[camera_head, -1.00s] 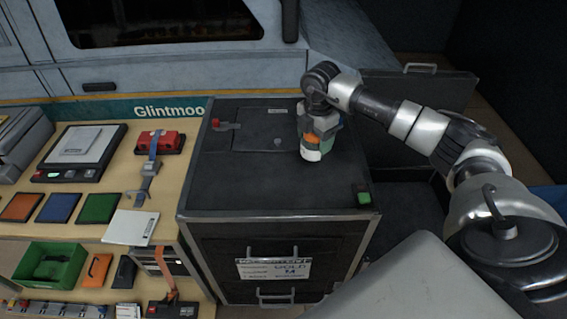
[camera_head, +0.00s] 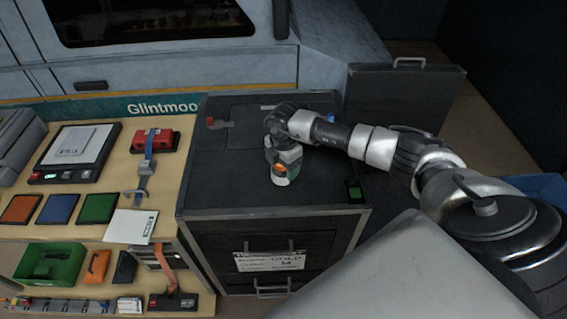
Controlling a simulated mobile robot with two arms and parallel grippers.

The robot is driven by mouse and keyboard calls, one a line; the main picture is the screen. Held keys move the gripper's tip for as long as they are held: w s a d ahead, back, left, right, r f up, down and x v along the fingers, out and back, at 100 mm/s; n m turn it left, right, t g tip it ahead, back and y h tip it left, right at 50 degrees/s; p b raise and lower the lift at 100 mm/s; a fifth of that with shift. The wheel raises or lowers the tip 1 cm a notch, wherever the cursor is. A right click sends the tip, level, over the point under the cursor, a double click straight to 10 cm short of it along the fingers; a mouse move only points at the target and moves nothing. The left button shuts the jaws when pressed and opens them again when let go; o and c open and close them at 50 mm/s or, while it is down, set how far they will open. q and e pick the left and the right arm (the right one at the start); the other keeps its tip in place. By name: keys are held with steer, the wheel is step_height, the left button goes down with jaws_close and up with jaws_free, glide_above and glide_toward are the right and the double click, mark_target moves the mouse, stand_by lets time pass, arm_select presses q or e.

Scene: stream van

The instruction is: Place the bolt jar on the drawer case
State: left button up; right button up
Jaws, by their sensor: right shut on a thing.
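My right gripper (camera_head: 283,160) points down over the top of a dark cabinet with handled drawer fronts, the likely drawer case (camera_head: 222,178). It is shut on a small jar, apparently the bolt jar (camera_head: 281,177), with orange, green and whitish parts. The gripper hides most of the jar. The jar looks about upright above the middle of the cabinet top; I cannot tell whether it touches the surface. My left gripper is out of view.
A wooden bench (camera_head: 112,192) with a scale, colored pads and a green bin (camera_head: 50,264) adjoins on the left. A dark case (camera_head: 405,95) stands behind right.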

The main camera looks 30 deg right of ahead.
steer(key=o, duration=1)
steer(key=shift+f, duration=0.1)
steer(key=shift+r, duration=0.3)
step_height(320, 180, up, 10)
steer(key=b, duration=0.3)
steer(key=shift+r+b, duration=0.25)
steer(key=shift+b, duration=0.05)
steer(key=shift+r, duration=0.65)
